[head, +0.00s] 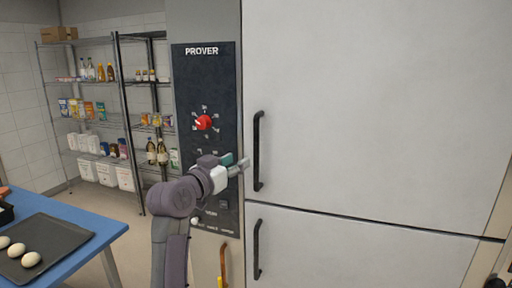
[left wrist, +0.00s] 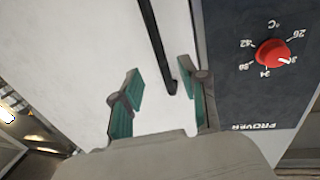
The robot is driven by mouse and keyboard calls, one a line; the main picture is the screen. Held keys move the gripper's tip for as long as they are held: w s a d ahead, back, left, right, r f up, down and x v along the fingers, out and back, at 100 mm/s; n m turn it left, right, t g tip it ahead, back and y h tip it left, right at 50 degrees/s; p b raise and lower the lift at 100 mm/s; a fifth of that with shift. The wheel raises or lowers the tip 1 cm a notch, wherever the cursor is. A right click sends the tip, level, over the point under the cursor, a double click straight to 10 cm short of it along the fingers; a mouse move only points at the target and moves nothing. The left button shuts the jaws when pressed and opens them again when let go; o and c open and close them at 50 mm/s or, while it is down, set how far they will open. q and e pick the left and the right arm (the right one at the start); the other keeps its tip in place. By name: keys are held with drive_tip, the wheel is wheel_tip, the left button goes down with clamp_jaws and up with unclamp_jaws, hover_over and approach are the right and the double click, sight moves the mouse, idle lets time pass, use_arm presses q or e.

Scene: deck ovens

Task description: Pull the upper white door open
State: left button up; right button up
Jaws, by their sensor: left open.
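The upper white door (head: 370,110) is shut and fills the right of the head view. Its black vertical handle (head: 257,150) is near the door's left edge. My left gripper (head: 243,166) is open just left of this handle at about mid-height. In the left wrist view the picture is upside down, and the handle (left wrist: 155,45) shows with its end between the two teal fingers (left wrist: 160,100) of the open gripper. No finger visibly touches the handle, and the depth gap is hard to tell.
The PROVER control panel (head: 205,75) with a red knob (head: 204,122) is left of the door. The lower white door (head: 350,250) has its own black handle (head: 257,249). A blue table (head: 110,229) with a dark tray (head: 70,234) stands at lower left; shelves are behind.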

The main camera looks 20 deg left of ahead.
sight(255, 150)
use_arm(q)
drive_tip(key=p+x, duration=0.3)
drive_tip(key=x, duration=0.6)
drive_tip(key=shift+w+d+r, duration=0.15)
drive_tip(key=shift+w+d, duration=0.05)
drive_tip(key=shift+w, duration=0.15)
drive_tip(key=shift+w+d, duration=0.1)
drive_tip(key=shift+w, duration=0.4)
use_arm(e)
drive_tip(key=r, duration=0.2)
drive_tip(key=a+r, duration=0.1)
drive_tip(key=shift+w+r, duration=0.35)
drive_tip(key=shift+w, duration=0.05)
drive_tip(key=shift+d, duration=0.1)
use_arm(q)
drive_tip(key=shift+c, duration=0.5)
clamp_jaws()
use_arm(e)
drive_tip(key=shift+d, duration=0.15)
